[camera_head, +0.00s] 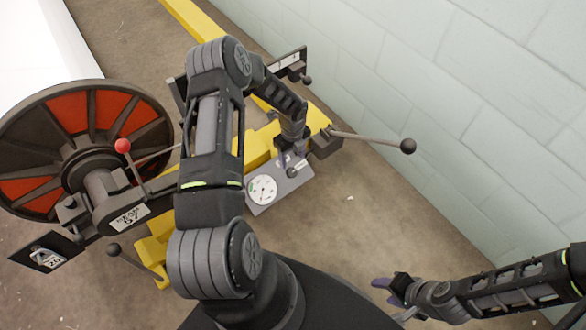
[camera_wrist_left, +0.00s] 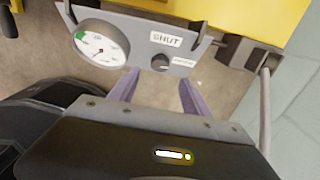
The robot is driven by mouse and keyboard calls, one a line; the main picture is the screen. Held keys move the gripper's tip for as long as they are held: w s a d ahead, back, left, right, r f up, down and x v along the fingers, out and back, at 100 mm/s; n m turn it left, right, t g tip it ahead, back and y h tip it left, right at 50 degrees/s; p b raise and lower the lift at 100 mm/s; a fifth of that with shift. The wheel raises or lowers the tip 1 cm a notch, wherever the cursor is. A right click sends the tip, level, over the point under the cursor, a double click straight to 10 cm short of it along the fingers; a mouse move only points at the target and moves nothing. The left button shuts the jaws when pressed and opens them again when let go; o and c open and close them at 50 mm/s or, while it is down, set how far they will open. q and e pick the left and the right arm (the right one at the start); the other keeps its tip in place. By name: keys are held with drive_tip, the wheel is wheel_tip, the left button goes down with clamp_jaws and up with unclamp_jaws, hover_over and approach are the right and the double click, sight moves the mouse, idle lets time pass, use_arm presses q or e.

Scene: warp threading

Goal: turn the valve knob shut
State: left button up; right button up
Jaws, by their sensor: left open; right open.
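A grey panel (camera_wrist_left: 135,25) carries a small dark round valve knob (camera_wrist_left: 160,62), a label reading SHUT above it and a smaller label to its right. A round white dial gauge (camera_wrist_left: 102,43) with a green patch is at the panel's left. In the head view the panel (camera_head: 262,208) sits below the yellow beam, with the knob (camera_head: 291,172) near its upper right. My left gripper (camera_wrist_left: 157,80) is open, its purple fingertips just short of the knob in the picture, one to each side; contact is not visible. My right gripper (camera_head: 385,298) is open and empty at lower right, far from the panel.
A large reel (camera_head: 85,150) with red sectors stands at left. A red-tipped lever (camera_head: 122,146) and a black-ball lever (camera_head: 408,146) stick out near the yellow frame (camera_head: 318,118). A pale block wall (camera_head: 470,90) bounds the right; floor between is clear.

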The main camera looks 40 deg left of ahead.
sight(292, 171)
use_arm(q)
wheel_tip(292, 171, down, 8)
drive_tip(key=shift+r+b, duration=0.1)
drive_tip(key=shift+b, duration=0.55)
drive_tip(key=shift+c, duration=0.5)
clamp_jaws()
